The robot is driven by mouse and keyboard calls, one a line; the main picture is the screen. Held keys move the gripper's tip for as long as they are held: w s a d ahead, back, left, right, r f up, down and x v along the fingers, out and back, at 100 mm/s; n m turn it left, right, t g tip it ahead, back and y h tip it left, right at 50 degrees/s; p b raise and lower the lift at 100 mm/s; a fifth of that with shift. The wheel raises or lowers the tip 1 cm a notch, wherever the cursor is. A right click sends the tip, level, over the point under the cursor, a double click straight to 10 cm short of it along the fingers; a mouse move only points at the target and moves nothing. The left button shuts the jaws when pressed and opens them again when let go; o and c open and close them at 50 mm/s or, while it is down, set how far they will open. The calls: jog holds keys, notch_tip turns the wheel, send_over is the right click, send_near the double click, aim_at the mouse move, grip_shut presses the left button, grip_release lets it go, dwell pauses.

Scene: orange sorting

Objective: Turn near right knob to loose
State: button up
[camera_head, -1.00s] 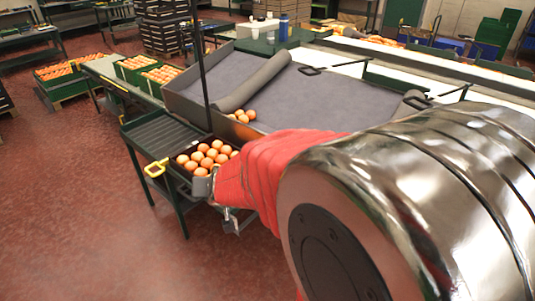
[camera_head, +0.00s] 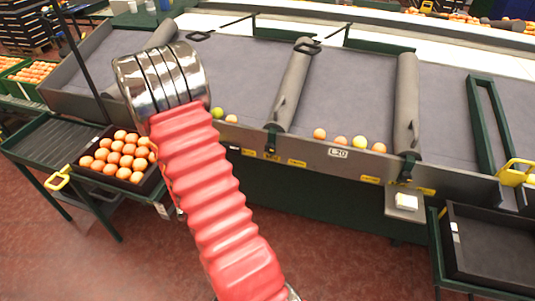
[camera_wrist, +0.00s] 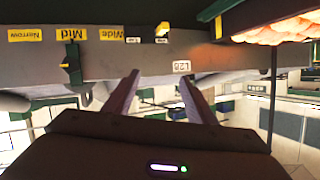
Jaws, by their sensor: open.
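In the head view, a dark green knob (camera_head: 270,141) stands on the front panel above yellow labels. Another dark knob (camera_head: 406,168) is farther right, with yellow labels too small to read. I see no readable "loose" label and cannot tell which knob is the near right one. In the wrist view, which looks upside down, a green knob (camera_wrist: 72,62) lines up with the yellow "Mid" label (camera_wrist: 69,34), between "Narrow" and "Wide". My gripper (camera_wrist: 160,82) is open and empty, fingers apart, near the panel's "L20" tag (camera_wrist: 181,67) and away from that knob. It is hidden in the head view.
A black crate of oranges (camera_head: 100,171) sits at the left on a dark green stand. Grey rollers (camera_head: 293,85) divide the sorting bed, with a few fruits by its front edge. An empty black tray (camera_head: 490,240) is at lower right. The red floor ahead is clear.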

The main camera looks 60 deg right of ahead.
aim_at(269, 150)
jog(key=s+d+f+g+h, duration=0.2)
jog(key=s, duration=0.6)
jog(key=s+d+f+m+g+h, duration=0.1)
jog(key=s+d+f+g+h, duration=0.1)
jog(key=s, duration=0.6)
jog(key=shift+d+f+m+h, duration=0.3)
jog(key=shift+d+f+h, duration=0.4)
jog(key=shift+f+h, duration=0.1)
jog(key=d, duration=0.4)
jog(key=w+d, duration=0.1)
jog(key=d, duration=0.4)
jog(key=w+d, duration=0.1)
jog(key=d, duration=0.3)
jog(key=shift+w+d, duration=0.15)
jog(key=shift+d, duration=0.2)
jog(key=shift+c, duration=0.4)
